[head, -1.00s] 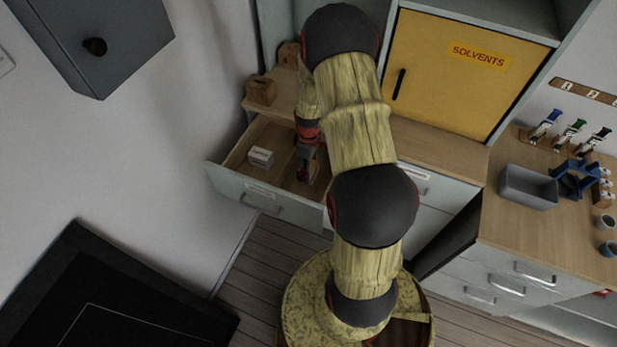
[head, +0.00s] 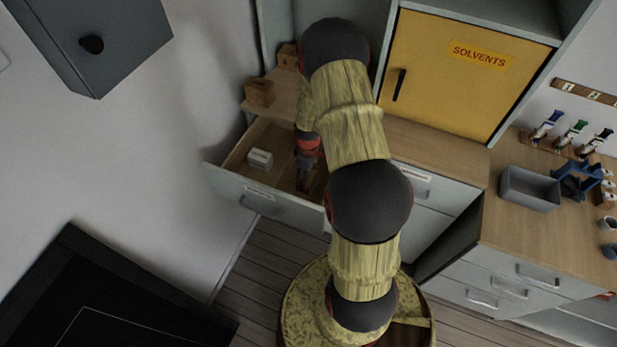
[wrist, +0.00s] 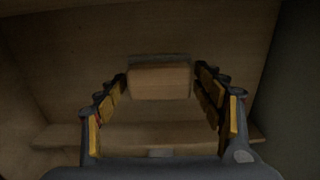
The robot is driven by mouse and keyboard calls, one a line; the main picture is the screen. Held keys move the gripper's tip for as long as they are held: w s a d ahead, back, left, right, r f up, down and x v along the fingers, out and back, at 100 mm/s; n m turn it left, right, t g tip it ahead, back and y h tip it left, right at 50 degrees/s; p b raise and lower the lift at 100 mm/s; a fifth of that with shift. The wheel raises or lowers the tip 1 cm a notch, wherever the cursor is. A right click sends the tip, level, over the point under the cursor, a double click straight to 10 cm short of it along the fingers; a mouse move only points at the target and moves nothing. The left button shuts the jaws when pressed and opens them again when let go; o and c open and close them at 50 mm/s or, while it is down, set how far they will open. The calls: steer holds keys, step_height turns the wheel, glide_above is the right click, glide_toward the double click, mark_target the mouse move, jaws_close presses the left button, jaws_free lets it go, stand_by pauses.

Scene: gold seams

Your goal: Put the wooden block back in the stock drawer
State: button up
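The stock drawer (head: 270,205) is pulled open under the counter at the left of the head view. My gripper (head: 304,185) reaches down into its right part, partly hidden by my arm. In the wrist view, the wooden block (wrist: 160,82) sits between the fingertips of my gripper (wrist: 160,78), which meet its two sides. The gripper looks shut on the block. The drawer's wooden inside (wrist: 70,60) lies beyond it, and a narrow dark band borders the block's upper edge. I cannot tell whether the block touches the drawer floor.
A small white labelled box (head: 260,159) lies in the drawer's left part. A brown wooden box (head: 260,92) stands on the counter behind it. The yellow solvents cabinet (head: 442,70) is to the right. A grey tray (head: 529,188) stands on the right-hand bench.

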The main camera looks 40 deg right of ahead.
steer(key=shift+o, duration=0.4)
step_height(320, 180, up, 12)
steer(key=p, duration=0.3)
steer(key=a+r+m+t, duration=0.1)
steer(key=a+r, duration=0.6)
steer(key=r, duration=0.5)
steer(key=a+r+m+t, duration=0.1)
steer(key=a+r+t, duration=0.1)
steer(key=a+r, duration=0.7)
steer(key=s+a+r+m+t, duration=0.2)
steer(key=s+a+r, duration=0.9)
steer(key=s+r, duration=0.3)
steer(key=shift+s+t, duration=0.3)
